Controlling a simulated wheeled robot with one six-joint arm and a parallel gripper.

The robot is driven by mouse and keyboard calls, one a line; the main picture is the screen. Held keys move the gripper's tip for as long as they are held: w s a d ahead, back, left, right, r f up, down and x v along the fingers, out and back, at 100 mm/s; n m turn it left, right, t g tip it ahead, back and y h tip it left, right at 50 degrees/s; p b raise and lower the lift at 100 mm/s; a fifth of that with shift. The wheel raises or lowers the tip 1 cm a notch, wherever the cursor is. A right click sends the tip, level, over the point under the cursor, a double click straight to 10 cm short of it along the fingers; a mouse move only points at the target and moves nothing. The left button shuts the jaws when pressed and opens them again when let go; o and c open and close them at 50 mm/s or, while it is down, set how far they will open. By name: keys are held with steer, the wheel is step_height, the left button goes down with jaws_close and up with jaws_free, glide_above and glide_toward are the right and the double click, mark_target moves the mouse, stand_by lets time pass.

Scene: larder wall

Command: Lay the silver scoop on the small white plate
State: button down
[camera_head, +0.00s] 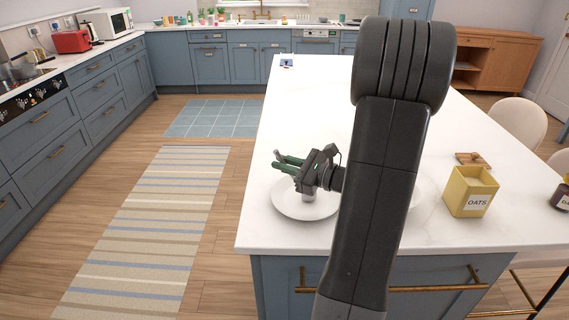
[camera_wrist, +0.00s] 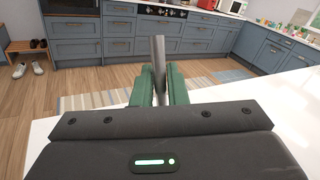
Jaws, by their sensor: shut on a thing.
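My gripper (camera_head: 288,163) is above a white plate (camera_head: 288,208) at the island's near left corner, its green fingers pointing left. In the wrist view, the green fingers (camera_wrist: 158,92) are shut on the silver scoop (camera_wrist: 159,60), whose grey, rod-like part stands up between them. In the head view, a small pale end of the scoop (camera_head: 277,153) shows by the fingertips. A short grey piece below the gripper, over the plate, may be its lower part; I cannot tell whether it touches the plate.
A yellow oats box (camera_head: 470,192) stands to the right, with a wooden piece (camera_head: 472,159) behind it and a dark jar (camera_head: 562,197) at the right edge. A white rim (camera_head: 415,192) shows beside my arm, mostly hidden. The island's far part is largely clear.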

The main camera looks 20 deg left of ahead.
steer(key=c, duration=1.4)
jaws_free()
steer(key=shift+c, duration=0.2)
steer(key=shift+r, duration=0.15)
steer(key=s+d, duration=0.2)
steer(key=d, duration=0.9)
steer(key=shift+s+d+b, duration=0.15)
steer(key=shift+d+b, duration=0.25)
steer(key=shift+r, duration=0.1)
